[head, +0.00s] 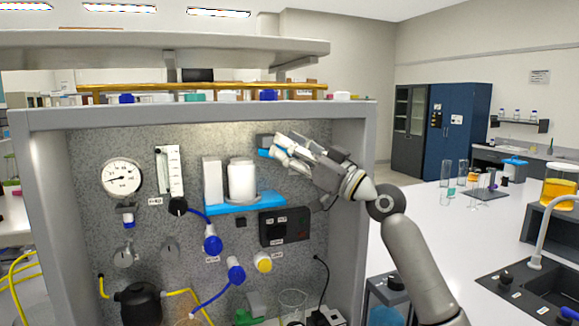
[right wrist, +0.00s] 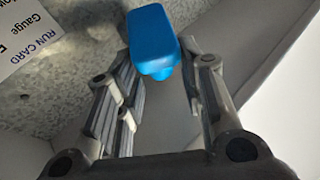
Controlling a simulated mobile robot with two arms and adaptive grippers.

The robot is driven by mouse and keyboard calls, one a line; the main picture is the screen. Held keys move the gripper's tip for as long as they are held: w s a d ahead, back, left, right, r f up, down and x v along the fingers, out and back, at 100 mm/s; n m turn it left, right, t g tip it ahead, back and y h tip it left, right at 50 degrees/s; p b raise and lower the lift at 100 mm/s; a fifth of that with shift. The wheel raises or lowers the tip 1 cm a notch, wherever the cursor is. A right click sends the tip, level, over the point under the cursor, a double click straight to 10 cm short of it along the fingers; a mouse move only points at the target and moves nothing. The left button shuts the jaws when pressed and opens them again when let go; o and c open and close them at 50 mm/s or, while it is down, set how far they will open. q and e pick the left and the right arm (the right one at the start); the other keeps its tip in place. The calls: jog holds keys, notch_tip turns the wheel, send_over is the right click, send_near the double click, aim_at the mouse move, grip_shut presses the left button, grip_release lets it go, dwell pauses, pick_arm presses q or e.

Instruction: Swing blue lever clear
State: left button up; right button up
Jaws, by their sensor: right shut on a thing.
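The blue lever (right wrist: 152,40) shows in the right wrist view as a rounded blue bar between my finger pads. In the head view only a small blue end of it (head: 264,153) shows, high on the rig's speckled back panel, right of the white cylinder. My right gripper (head: 278,154) reaches in from the right and is shut on the lever; it also shows in the right wrist view (right wrist: 160,85). The fingers hide part of the lever in the head view. My left gripper is not in view.
The white cylinder (head: 242,182) stands on a blue shelf (head: 232,209) left of my gripper. A black control box (head: 284,226) sits below. The rig's grey right side wall (head: 347,215) is close to my right arm. A run card (right wrist: 35,32) is on the panel.

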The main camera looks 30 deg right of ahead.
jog(key=y+b, duration=0.1)
jog(key=n+g+y+b, duration=0.1)
jog(key=b, duration=0.1)
jog(key=shift+w+d+f, duration=0.2)
jog(key=shift+d+f, duration=0.1)
jog(key=shift+d, duration=0.05)
jog(key=shift+d+r+n+g+y+b, duration=0.15)
jog(key=shift+r+n+g+y+b, duration=0.1)
jog(key=shift+n+g+y+b, duration=0.65)
jog(key=shift+p, duration=0.35)
jog(key=o, duration=0.7)
jog(key=shift+y, duration=0.3)
jog(key=shift+c, duration=0.2)
jog(key=shift+o, duration=0.2)
jog(key=shift+w+t, duration=0.15)
jog(key=shift+t, duration=0.15)
